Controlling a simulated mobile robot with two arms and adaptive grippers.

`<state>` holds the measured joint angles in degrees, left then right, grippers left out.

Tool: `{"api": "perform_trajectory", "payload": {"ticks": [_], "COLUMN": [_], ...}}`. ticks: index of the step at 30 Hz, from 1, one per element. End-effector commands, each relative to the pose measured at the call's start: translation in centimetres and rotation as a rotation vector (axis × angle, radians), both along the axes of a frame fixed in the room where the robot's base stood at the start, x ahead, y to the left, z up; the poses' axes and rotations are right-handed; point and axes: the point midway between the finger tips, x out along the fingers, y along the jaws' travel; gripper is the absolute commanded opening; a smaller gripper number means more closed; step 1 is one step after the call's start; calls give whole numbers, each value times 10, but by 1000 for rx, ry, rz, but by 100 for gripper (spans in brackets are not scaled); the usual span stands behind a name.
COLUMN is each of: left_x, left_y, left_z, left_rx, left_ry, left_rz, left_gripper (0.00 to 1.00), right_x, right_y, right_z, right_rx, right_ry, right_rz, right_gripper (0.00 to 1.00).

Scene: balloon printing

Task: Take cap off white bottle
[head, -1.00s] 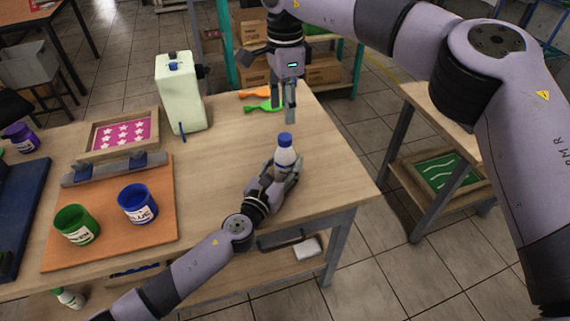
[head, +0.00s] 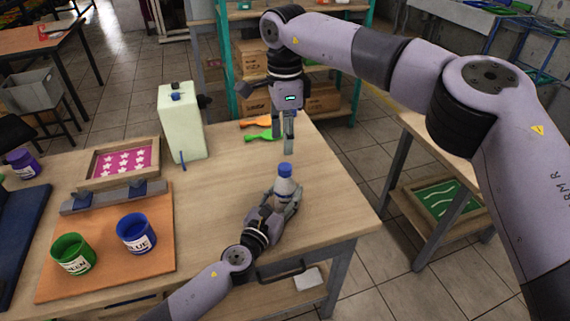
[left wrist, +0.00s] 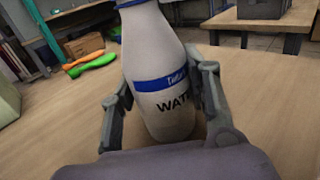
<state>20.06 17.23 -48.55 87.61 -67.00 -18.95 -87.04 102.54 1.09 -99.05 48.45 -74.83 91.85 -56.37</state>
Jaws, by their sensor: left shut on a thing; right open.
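The white bottle (head: 284,187) stands upright near the right end of the wooden table, with its blue cap (head: 285,169) on top. My left gripper (head: 288,196) is shut around the bottle's body.
Behind the bottle lie a green scraper (head: 259,136) and an orange one (head: 257,123). Blue (head: 136,233) and green (head: 73,255) ink cups sit on an orange board (head: 105,281). The table (head: 232,190) is bare around the bottle.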

Motion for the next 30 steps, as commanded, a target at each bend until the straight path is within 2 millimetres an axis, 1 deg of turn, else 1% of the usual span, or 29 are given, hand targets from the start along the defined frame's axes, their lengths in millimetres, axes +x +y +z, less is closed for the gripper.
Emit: {"api": "perform_trajectory", "payload": {"ticks": [5,30], "left_x": [0,0], "left_y": [0,0], "left_z": [-1,-1], "left_rx": [1,1], "left_ry": [0,0], "left_rz": [0,1], "left_gripper": [0,0], "right_x": [0,-1], "right_y": [0,1], "right_z": [-1,-1], "right_rx": [-1,-1], "right_ry": [1,1], "right_rz": [-260,-1838], "right_gripper": [43,43]}}
